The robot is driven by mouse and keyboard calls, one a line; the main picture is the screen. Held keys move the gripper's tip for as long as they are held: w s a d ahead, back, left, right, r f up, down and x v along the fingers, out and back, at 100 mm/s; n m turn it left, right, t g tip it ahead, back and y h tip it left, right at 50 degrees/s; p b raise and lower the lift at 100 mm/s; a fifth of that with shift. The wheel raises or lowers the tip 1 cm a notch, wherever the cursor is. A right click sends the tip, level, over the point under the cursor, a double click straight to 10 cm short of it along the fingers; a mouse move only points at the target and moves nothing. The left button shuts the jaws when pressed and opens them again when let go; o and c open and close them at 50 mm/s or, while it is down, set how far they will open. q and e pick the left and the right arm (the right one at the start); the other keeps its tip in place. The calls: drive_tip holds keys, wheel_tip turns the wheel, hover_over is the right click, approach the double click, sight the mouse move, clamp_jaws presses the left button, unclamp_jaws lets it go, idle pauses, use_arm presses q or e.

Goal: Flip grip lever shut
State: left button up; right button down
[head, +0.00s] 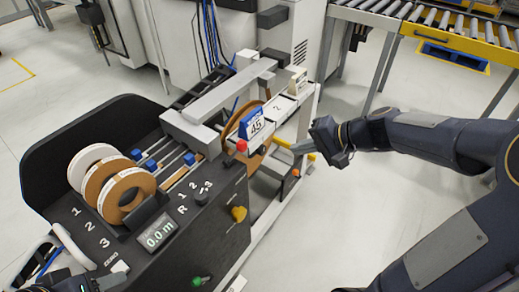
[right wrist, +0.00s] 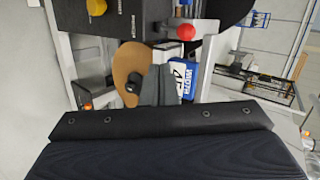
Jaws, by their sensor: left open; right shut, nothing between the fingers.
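A yellow bar (head: 283,143) shows behind my right fingers. I cannot tell which of these is the grip lever. My right gripper (head: 296,148) is shut and empty, right of the red knob and apart from it.
White and brown tape rolls (head: 127,195) stand on the machine. A yellow knob (head: 239,213) and a green knob (head: 199,281) stick out of its front. A roller conveyor (head: 440,28) is at the back right. The floor right of the machine is clear.

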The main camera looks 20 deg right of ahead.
drive_tip(key=w+a+r+p+x, duration=0.1)
drive_tip(key=r+x, duration=0.1)
drive_tip(key=x, duration=1)
drive_tip(key=shift+w+a, duration=0.25)
drive_tip(key=shift+a, duration=0.2)
drive_tip(key=shift+g+h, duration=0.5)
drive_tip(key=shift+g, duration=0.2)
drive_tip(key=w+a+r+p, duration=0.1)
drive_tip(key=p, duration=0.2)
drive_tip(key=w+a+r+p, duration=0.1)
drive_tip(key=w+r+p, duration=0.1)
drive_tip(key=p, duration=0.2)
drive_tip(key=shift+a+r, duration=0.1)
drive_tip(key=shift+a, duration=0.1)
drive_tip(key=shift+w+a+p, duration=0.1)
drive_tip(key=shift+w+a, duration=1.2)
drive_tip(key=shift+w, duration=0.35)
drive_tip(key=shift+w+a+p, duration=0.15)
drive_tip(key=shift+w+a, duration=1.15)
drive_tip(key=shift+w, duration=0.4)
drive_tip(key=shift+w+a+p, duration=0.1)
drive_tip(key=shift+w+a, duration=1.2)
drive_tip(key=shift+w, duration=0.35)
